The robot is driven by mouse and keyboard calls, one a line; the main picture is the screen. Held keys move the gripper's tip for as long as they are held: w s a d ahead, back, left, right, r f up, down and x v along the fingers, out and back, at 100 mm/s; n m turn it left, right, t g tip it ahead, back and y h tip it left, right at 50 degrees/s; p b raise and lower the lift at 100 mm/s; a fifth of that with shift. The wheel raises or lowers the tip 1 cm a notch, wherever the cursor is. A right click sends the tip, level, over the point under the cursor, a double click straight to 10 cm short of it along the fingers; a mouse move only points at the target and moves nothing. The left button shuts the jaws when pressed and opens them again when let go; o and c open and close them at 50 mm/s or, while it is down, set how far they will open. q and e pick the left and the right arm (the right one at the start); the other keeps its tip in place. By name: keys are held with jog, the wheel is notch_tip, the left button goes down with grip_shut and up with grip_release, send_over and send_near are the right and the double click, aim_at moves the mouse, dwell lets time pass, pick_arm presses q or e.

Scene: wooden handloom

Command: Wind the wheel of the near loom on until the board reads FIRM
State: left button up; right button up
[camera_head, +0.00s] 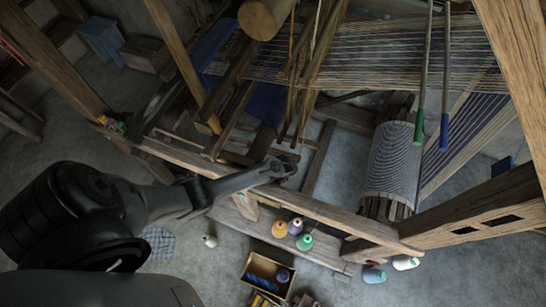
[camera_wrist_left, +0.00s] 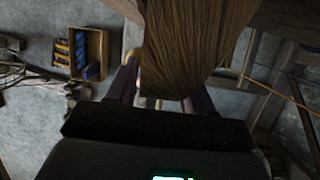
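My left arm comes in from the left in the head view. Its gripper (camera_head: 285,166) is over the front rail of the near loom (camera_head: 325,213). In the left wrist view the two fingers (camera_wrist_left: 162,92) stand apart, with a brown wooden part (camera_wrist_left: 195,45) between or just beyond them; I cannot tell whether they touch it. A drum wrapped in pale striped cloth (camera_head: 393,162) sits to the right in the loom frame. I cannot make out the wheel or a readable board in either view. My right gripper is not in view.
Warp threads (camera_head: 400,50) and two hanging rods (camera_head: 420,125) cross the upper right.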

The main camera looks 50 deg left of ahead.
pick_arm(q)
jog(key=shift+o, duration=0.6)
jog(key=shift+d+r, duration=0.15)
jog(key=shift+r, duration=0.4)
jog(key=p+v, duration=0.2)
jog(key=v, duration=0.7)
jog(key=shift+r, duration=0.3)
jog(key=shift+w+d+r, duration=0.1)
jog(key=shift+w, duration=0.05)
